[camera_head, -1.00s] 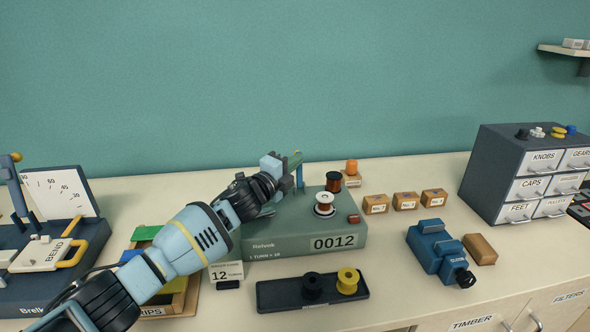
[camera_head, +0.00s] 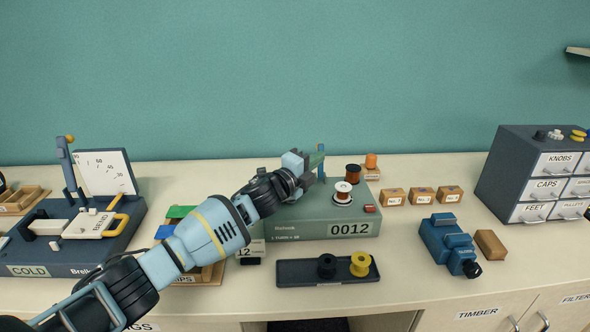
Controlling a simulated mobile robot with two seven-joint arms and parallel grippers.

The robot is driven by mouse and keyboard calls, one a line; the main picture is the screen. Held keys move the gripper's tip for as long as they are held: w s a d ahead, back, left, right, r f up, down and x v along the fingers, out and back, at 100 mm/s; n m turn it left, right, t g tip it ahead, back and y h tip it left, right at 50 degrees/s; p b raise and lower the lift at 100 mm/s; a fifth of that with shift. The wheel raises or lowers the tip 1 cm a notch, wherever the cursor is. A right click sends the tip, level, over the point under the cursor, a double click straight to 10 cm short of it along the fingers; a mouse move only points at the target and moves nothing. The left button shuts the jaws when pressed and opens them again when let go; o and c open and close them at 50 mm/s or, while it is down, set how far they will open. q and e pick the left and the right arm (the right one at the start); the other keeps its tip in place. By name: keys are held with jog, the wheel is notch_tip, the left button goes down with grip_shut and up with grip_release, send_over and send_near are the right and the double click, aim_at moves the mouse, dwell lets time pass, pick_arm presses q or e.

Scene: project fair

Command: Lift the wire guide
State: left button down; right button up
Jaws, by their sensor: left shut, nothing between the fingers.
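The winding machine (camera_head: 310,228) is a grey-green box marked 0012 in the middle of the bench. My left gripper (camera_head: 311,167) is shut and empty, right beside the green piece. My gripper and wrist hide much of that area, and I cannot tell whether they touch it. My right gripper is not in view.
A dark tray (camera_head: 298,273) with a black spool (camera_head: 327,266) and a yellow spool (camera_head: 360,263) lies in front. Small boxes (camera_head: 421,196), a blue device (camera_head: 444,243) and drawers (camera_head: 545,175) are right. A bending machine (camera_head: 60,260) is left.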

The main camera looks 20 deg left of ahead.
pick_arm(q)
jog(key=p+v, duration=0.1)
jog(key=v, duration=0.7)
jog(key=shift+w+a+r, duration=0.2)
jog(key=shift+a+r, duration=0.2)
jog(key=shift+r, duration=0.2)
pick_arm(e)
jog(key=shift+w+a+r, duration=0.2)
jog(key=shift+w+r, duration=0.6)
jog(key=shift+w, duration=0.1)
pick_arm(q)
jog(key=shift+f, duration=0.1)
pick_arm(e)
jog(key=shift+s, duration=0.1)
